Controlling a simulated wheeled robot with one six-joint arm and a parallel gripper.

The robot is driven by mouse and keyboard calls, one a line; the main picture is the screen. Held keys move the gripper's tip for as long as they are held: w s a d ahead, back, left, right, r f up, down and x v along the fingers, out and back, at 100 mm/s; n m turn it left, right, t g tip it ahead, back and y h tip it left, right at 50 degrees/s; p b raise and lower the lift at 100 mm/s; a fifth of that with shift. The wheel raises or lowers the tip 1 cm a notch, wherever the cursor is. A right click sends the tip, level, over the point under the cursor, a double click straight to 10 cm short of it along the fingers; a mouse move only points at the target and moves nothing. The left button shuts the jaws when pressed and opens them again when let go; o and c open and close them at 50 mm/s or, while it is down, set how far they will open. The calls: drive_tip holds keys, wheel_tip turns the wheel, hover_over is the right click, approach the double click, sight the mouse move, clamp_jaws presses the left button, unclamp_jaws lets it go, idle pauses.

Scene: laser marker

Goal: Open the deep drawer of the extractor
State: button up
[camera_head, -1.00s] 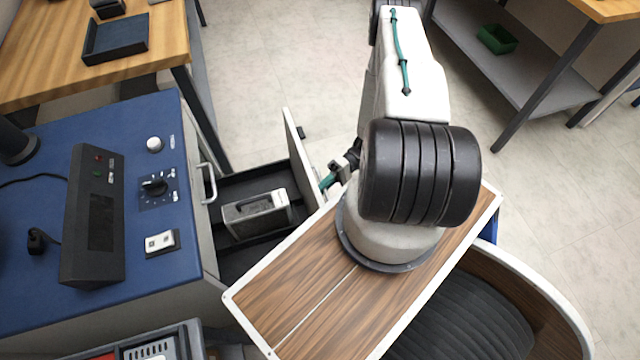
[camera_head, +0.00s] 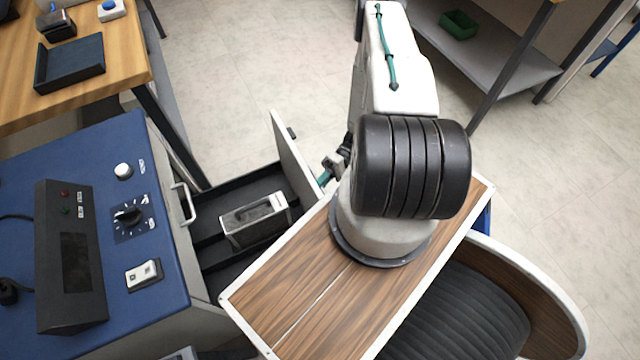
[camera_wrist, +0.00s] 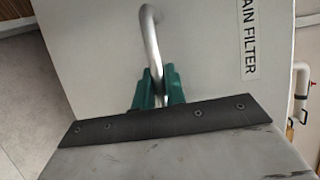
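The extractor (camera_head: 152,235) is a blue-topped grey cabinet at the left in the head view. Its deep drawer (camera_head: 225,200) stands well out from the cabinet, with a dark inside and a pale front panel. The panel also shows in the wrist view (camera_wrist: 205,60), with a label partly reading "AIN FILTER". My gripper (camera_head: 328,172) is at the outer side of this panel, partly hidden by my arm. In the wrist view its green fingers (camera_wrist: 158,90) close around the metal bar handle (camera_wrist: 152,45), one on each side.
A grey box with a handle (camera_head: 255,222) lies in the drawer. Another handle (camera_head: 182,205) is on the cabinet face above. A wooden workbench (camera_head: 120,65) stands at upper left, a shelf with a green bin (camera_head: 459,25) at upper right. Floor beyond the drawer is clear.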

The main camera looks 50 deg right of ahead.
drive_tip(key=o, duration=0.4)
drive_tip(key=d, duration=0.2)
drive_tip(key=d+r, duration=0.1)
drive_tip(key=d, duration=0.4)
drive_tip(key=shift+w+d+r, duration=0.15)
drive_tip(key=shift+w+d, duration=0.05)
drive_tip(key=shift+d, duration=0.15)
